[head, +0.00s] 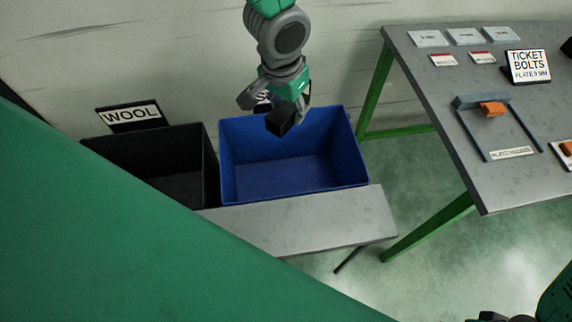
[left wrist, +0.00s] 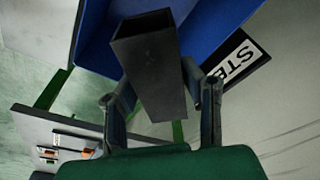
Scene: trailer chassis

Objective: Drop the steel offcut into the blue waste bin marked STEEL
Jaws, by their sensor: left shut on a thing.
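The steel offcut is a dark, square hollow piece (head: 281,120) held over the back part of the blue waste bin (head: 228,165). My left gripper (head: 282,104) comes down from the top and is shut on it. In the left wrist view the offcut (left wrist: 155,75) sits between the two fingers (left wrist: 162,110), its open end toward the bin. The bin also shows there, behind the offcut (left wrist: 215,40). The bin's inside looks empty. Its sign (left wrist: 238,60) reads "STE" in the wrist view; in the head view my gripper mostly hides it. My right gripper (head: 492,318) is barely visible at the bottom edge.
A grey ledge (head: 310,222) runs in front of both. A grey table (head: 440,95) with green legs, signs and orange parts stands at right.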

